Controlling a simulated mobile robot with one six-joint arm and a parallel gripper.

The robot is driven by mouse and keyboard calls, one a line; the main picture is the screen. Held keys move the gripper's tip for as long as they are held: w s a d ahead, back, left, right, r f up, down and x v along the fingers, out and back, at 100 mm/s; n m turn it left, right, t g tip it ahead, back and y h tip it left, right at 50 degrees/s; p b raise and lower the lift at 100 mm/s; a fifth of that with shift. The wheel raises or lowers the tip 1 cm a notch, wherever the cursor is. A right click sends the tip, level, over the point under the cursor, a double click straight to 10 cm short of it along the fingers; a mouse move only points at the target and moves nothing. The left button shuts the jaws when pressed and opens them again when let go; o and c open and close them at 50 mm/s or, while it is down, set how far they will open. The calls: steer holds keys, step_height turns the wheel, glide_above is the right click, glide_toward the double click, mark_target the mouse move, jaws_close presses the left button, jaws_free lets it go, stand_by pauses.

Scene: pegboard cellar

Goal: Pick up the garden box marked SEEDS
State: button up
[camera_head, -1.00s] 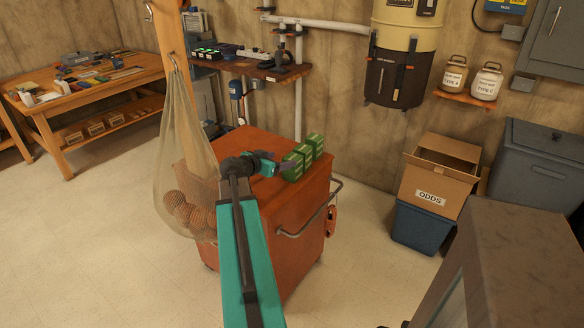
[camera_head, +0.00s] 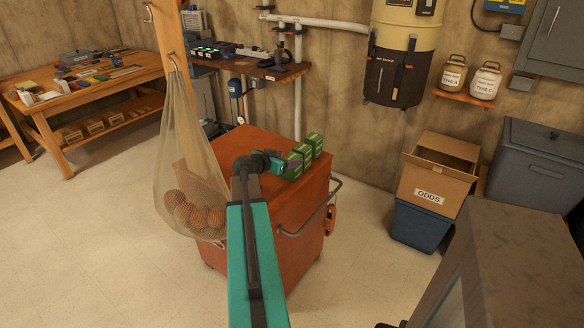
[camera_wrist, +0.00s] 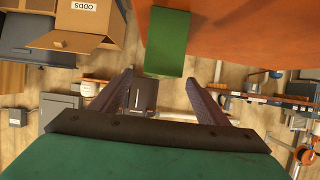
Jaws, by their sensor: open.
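Several small green boxes stand in a row on top of the orange cabinet (camera_head: 245,150): a near one (camera_head: 292,172), a middle one (camera_head: 304,153) and a far one (camera_head: 315,141). Their markings are too small to read, so I cannot tell which says SEEDS. My gripper (camera_head: 293,163) is at the near box and partly covers it. In the wrist view my gripper (camera_wrist: 160,79) is open, its dark fingers spread. One green box (camera_wrist: 167,42) lies straight ahead, its near end about level with the fingertips and in line with the gap. No grip shows.
A net bag (camera_head: 190,150) of brown balls hangs from a wooden post (camera_head: 172,50), close left of my arm. The cabinet has a side handle (camera_head: 310,215). A cardboard ODDS box (camera_head: 435,185) sits on a blue bin (camera_head: 415,225) at right. Floor between is clear.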

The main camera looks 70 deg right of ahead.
mark_target(292, 157)
steer(key=shift+p+x, duration=0.75)
steer(key=shift+x, duration=1.55)
steer(key=shift+f, duration=0.1)
steer(key=shift+w, duration=0.1)
steer(key=c, duration=1.2)
steer(key=shift+r+b, duration=0.5)
steer(key=shift+r, duration=0.95)
steer(key=s+a+b, duration=0.1)
steer(key=s+a, duration=0.1)
steer(key=s, duration=0.2)
steer(key=s+a+r+b, duration=0.1)
steer(key=s+a, duration=0.1)
steer(key=s, duration=0.3)
steer(key=s+a+r+b, duration=0.1)
steer(key=s+a, duration=0.2)
steer(key=s, duration=0.2)
steer(key=shift+s+r, duration=0.1)
steer(key=shift+s, duration=0.1)
